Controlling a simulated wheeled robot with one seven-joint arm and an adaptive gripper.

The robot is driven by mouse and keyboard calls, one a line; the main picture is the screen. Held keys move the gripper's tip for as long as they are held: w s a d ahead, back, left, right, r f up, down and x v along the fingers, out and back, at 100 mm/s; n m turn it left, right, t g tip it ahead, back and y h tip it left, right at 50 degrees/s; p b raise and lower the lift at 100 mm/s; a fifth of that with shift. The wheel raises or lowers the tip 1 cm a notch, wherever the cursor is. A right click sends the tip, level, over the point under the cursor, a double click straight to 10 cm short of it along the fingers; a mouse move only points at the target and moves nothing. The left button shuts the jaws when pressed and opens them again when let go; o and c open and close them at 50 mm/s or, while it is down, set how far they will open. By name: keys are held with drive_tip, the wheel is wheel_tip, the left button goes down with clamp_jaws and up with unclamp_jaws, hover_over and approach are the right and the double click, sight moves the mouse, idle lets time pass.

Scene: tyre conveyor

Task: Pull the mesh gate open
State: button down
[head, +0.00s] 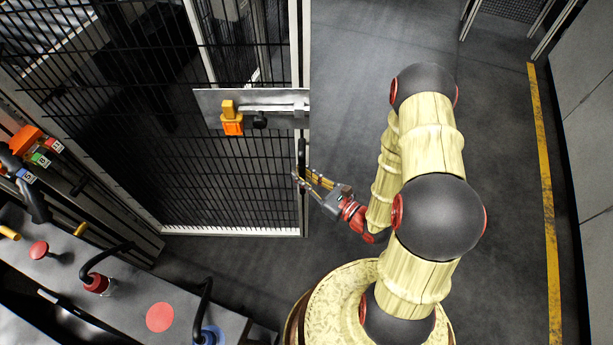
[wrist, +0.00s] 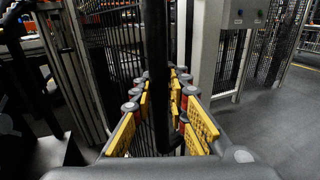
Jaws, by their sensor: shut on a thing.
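The mesh gate (head: 225,165), black wire in a pale frame, stands at left of centre in the head view. Its right upright has open floor beside it. A grey latch plate (head: 275,97) with an orange handle (head: 232,122) crosses its upper part. A black vertical pull handle (head: 302,155) is on the gate's right upright. My gripper (head: 303,178) is at the lower part of this handle. In the wrist view, the black bar (wrist: 157,60) runs between my yellow-padded fingers (wrist: 160,105), which are shut on it. The contact is partly hidden by the fingers.
A grey workbench (head: 120,285) with red and blue fittings stands at lower left. Dark floor (head: 345,60) is clear right of the gate, up to a yellow floor line (head: 545,200) and grey wall panels. The wrist view shows a pale post (wrist: 210,60) at right.

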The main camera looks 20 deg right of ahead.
drive_tip(key=shift+w+d, duration=0.1)
drive_tip(key=c, duration=1.8)
unclamp_jaws()
drive_tip(key=shift+d, duration=0.1)
drive_tip(key=shift+o, duration=0.2)
drive_tip(key=v, duration=1.2)
